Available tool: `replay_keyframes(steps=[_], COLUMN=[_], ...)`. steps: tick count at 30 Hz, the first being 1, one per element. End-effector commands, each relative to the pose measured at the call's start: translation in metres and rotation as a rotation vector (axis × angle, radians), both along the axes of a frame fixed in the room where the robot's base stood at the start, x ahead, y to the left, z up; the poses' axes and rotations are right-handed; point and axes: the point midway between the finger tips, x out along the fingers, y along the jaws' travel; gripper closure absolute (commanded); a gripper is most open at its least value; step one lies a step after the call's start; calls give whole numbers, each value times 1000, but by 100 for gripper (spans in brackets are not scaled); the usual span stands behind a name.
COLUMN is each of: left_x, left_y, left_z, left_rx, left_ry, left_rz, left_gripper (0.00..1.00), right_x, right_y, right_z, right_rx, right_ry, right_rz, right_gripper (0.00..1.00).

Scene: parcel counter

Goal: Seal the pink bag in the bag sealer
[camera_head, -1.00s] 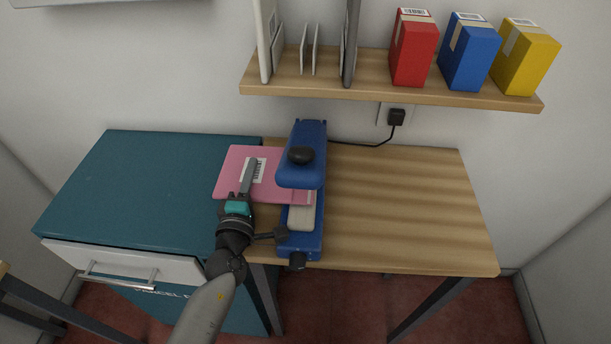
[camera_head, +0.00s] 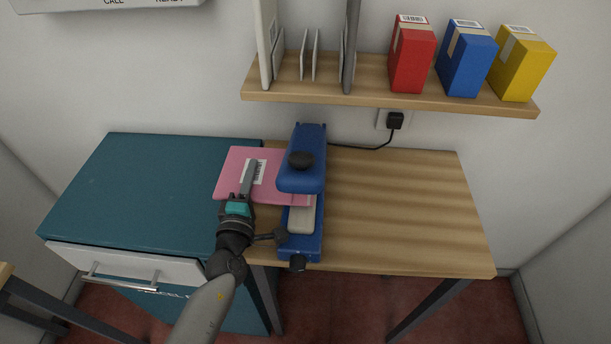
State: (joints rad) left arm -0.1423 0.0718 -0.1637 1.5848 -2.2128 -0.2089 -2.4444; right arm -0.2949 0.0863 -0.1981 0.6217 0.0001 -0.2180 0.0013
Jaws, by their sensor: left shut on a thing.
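The pink bag (camera_head: 238,184) is flat with a white barcode label, at the left of the bag sealer. Its right end lies between the sealer's raised upper arm and its base. The blue bag sealer (camera_head: 303,174) stands on the wooden table, with a black knob on top and a pale pad on its base. My left gripper (camera_head: 248,178) is shut on the pink bag from the near side, beside the label. The gripper hides part of the bag. My right gripper is not in view.
The wooden table (camera_head: 400,210) is clear to the right of the sealer. A teal cabinet (camera_head: 140,185) with a drawer stands at left. A shelf (camera_head: 375,95) above holds red (camera_head: 411,55), blue (camera_head: 464,58) and yellow (camera_head: 521,64) boxes. A cord runs to a wall plug (camera_head: 395,121).

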Motion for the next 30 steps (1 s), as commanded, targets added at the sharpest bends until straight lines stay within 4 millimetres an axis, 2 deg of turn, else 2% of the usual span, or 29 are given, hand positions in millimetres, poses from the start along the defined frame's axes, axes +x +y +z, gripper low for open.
replay_keyframes(steps=[12,30], left_x=[1,1], left_y=[21,57], left_z=[1,2], left_rx=[-1,-3], left_ry=[-4,-5], left_rz=[1,1], left_gripper=[100,100], right_x=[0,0], right_y=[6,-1], right_z=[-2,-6], right_rx=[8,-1], right_ry=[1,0], right_rz=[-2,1], right_gripper=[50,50])
